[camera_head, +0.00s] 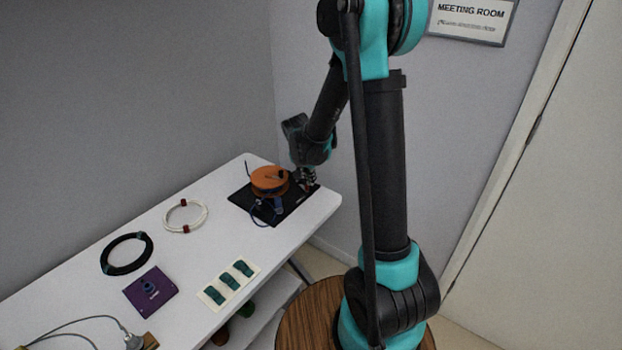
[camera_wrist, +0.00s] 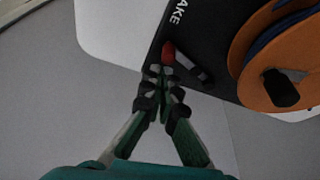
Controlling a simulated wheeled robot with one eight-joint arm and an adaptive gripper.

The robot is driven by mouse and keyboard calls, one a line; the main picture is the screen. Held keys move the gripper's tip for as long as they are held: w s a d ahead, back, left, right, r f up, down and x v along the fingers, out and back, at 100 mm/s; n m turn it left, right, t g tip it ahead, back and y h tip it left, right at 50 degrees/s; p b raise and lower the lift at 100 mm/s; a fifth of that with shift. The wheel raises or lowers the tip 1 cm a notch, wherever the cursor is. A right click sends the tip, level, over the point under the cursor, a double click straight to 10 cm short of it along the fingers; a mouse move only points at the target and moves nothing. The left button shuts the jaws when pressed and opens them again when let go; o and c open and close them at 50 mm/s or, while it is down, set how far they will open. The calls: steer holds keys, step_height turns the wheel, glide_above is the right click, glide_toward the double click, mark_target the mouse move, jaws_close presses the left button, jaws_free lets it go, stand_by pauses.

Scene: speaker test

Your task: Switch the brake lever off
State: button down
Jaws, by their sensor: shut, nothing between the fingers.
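In the head view my gripper (camera_head: 308,178) is low over the right end of the black board (camera_head: 240,197), and the lever is mostly hidden there. An orange cable reel (camera_head: 268,178) with blue cable stands on the board, left of my gripper.
The white table (camera_head: 190,250) also holds a white cable ring (camera_head: 170,220), a black cable coil (camera_head: 107,262), a purple box (camera_head: 133,294), a switch strip (camera_head: 211,293) and a lamp (camera_head: 132,340). The table's right edge is close to my gripper. A wall stands behind.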

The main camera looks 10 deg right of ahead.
steer(key=shift+w, duration=0.8)
steer(key=shift+w+d, duration=0.15)
steer(key=shift+w, duration=0.05)
step_height(320, 180, up, 10)
steer(key=shift+f, duration=0.25)
stand_by(0.5)
